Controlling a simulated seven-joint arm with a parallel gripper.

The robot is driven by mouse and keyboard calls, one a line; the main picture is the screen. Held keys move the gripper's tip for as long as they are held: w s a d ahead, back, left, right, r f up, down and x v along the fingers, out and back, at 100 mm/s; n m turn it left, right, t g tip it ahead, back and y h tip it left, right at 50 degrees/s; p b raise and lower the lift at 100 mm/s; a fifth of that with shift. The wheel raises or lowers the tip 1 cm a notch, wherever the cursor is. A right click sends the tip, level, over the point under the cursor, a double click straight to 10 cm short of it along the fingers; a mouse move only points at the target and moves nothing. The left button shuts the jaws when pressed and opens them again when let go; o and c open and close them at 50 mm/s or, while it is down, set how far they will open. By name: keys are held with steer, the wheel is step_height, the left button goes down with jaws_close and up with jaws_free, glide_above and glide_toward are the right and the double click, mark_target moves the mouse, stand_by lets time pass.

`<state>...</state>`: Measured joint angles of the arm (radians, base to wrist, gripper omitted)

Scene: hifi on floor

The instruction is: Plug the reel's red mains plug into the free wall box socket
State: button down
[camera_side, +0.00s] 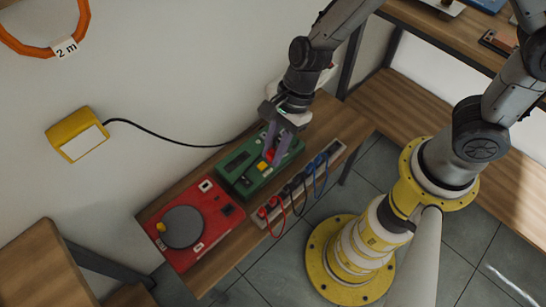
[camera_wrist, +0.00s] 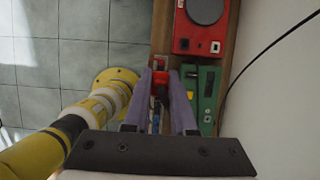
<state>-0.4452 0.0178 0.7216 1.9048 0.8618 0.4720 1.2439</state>
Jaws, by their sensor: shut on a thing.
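My gripper (camera_side: 275,148) has purple fingers and is above the green unit (camera_side: 238,180) on the wooden bench in the side view. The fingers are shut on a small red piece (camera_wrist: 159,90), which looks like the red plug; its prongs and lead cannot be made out. The wrist view shows it between the fingertips, left of the green unit. A yellow box (camera_side: 79,135) with a pale face is on the wall at left. A black cable (camera_side: 160,134) runs from it towards the bench behind my gripper. I cannot make out a free socket on it.
A red turntable unit (camera_side: 196,222) with a grey disc stands left of the green unit. A metal strip (camera_side: 330,153) with red, black and blue leads lies along the bench's front edge. An orange ring (camera_side: 38,48) tagged "2 m" hangs on the wall. Wall space between is clear.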

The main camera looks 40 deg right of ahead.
steer(key=w+d, duration=0.8)
steer(key=d, duration=0.5)
steer(key=w+d, duration=0.7)
steer(key=d, duration=0.5)
steer(key=w+d, duration=0.8)
steer(key=d, duration=0.5)
steer(key=f, duration=1.4)
steer(key=shift+a+f, duration=0.3)
steer(key=shift+f, duration=0.1)
steer(key=shift+f, duration=0.9)
stand_by(1.5)
